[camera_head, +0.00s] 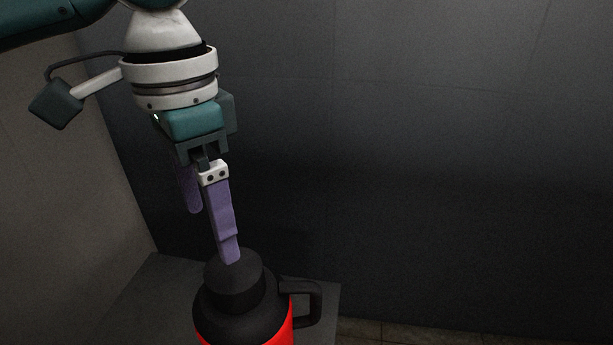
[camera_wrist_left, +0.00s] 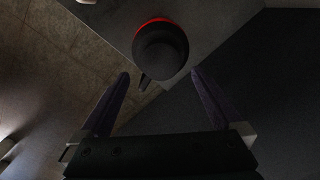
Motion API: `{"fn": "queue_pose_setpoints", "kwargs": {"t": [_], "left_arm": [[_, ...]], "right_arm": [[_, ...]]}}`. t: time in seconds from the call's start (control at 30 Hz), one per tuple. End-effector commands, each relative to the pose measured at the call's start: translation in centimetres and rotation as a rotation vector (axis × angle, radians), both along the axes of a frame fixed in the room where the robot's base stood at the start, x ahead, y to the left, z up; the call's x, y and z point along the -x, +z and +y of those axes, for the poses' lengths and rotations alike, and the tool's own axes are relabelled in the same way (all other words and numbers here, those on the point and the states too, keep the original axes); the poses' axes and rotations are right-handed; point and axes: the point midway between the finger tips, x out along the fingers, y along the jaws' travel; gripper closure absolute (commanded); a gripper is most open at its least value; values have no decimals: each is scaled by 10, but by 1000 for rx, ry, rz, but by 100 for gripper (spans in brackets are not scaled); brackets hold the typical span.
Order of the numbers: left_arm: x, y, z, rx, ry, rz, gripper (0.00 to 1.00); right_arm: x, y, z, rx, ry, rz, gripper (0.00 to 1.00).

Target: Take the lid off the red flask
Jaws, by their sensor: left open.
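The red flask (camera_head: 283,338) stands upright at the bottom of the head view, cut off by the frame's lower edge. Its black lid (camera_head: 234,281) is on top, and a black handle (camera_head: 318,303) sticks out to the right. My left gripper (camera_head: 212,236) points down above the lid with its purple fingers apart and nothing between them. In the left wrist view the lid (camera_wrist_left: 160,50) shows beyond the open fingertips (camera_wrist_left: 160,76), with a thin red rim of the flask behind it. My right gripper is in neither view.
The flask stands on a grey surface (camera_head: 150,290) with a corner to the right of the handle. A dark wall (camera_head: 430,170) rises behind, and a lighter wall (camera_head: 60,200) stands at the left. A tiled floor (camera_wrist_left: 60,65) shows beside the surface.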

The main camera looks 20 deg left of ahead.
Motion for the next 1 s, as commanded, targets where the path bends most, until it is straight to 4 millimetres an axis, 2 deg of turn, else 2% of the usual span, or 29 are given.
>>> {"fn": "queue_pose_setpoints", "kwargs": {"t": [0.2,0.43,0.7,1.0], "left_arm": [[0,-32,2,-3,4,5,0],[-2,-54,1,-2,4,2,0],[-9,-94,0,-3,3,2,0],[-9,-99,0,-3,2,-1,0]], "right_arm": [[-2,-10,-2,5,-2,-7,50],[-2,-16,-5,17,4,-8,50],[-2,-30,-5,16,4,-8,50],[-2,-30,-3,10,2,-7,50]]}}
